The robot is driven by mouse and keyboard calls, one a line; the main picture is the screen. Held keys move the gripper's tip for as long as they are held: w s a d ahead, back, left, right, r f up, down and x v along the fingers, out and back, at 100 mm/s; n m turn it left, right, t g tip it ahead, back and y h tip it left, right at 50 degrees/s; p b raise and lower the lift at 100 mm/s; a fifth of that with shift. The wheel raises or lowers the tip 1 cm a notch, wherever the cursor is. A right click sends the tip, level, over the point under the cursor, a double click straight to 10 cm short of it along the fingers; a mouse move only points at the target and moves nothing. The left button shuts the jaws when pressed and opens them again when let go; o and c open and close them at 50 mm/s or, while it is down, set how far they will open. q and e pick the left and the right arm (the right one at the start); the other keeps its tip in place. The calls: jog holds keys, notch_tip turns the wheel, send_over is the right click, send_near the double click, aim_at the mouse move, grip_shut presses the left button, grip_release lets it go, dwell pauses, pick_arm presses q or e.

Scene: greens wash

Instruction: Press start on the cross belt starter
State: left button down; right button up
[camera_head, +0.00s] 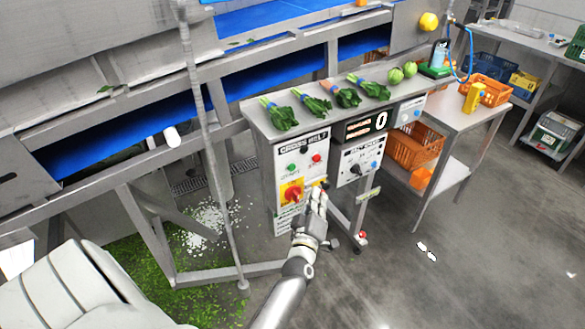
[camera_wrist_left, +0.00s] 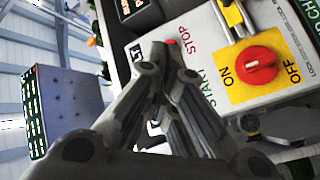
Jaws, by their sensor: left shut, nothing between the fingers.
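The cross belt starter (camera_head: 302,150) is a pale panel under the near edge of a steel bench. It has a green button (camera_head: 292,166), a red button (camera_head: 316,158) and a red rotary switch on a yellow plate (camera_head: 292,192). My left gripper (camera_head: 319,190) is shut and empty, at the panel's lower right in the head view. In the left wrist view the shut fingers (camera_wrist_left: 166,55) point at the panel near its STOP and START labels. The rotary switch (camera_wrist_left: 257,65) shows to their right; the green button is not visible there. I cannot tell whether the fingertips touch the panel.
A second control box (camera_head: 362,158) with a lit display (camera_head: 367,125) adjoins the starter on the right. Bunches of greens (camera_head: 279,114) lie on the bench above. Orange crates (camera_head: 415,146) stand farther right. A slanting metal post (camera_head: 205,130) stands left; open floor lies right.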

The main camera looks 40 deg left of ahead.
aim_at(292, 167)
pick_arm(q)
jog(key=w+a+b, duration=0.2)
jog(key=w+a, duration=0.1)
jog(key=a, duration=0.5)
jog(key=shift+w+b, duration=0.2)
jog(key=shift+b, duration=0.15)
jog(key=shift+a, duration=0.1)
dwell(1.2)
jog(key=shift+w+a, duration=0.15)
jog(key=shift+a, duration=0.2)
jog(key=shift+w+a, duration=0.15)
jog(key=shift+a, duration=0.3)
dwell(0.8)
jog(key=shift+d+r, duration=0.1)
jog(key=shift+s+d, duration=0.35)
jog(key=shift+d, duration=0.35)
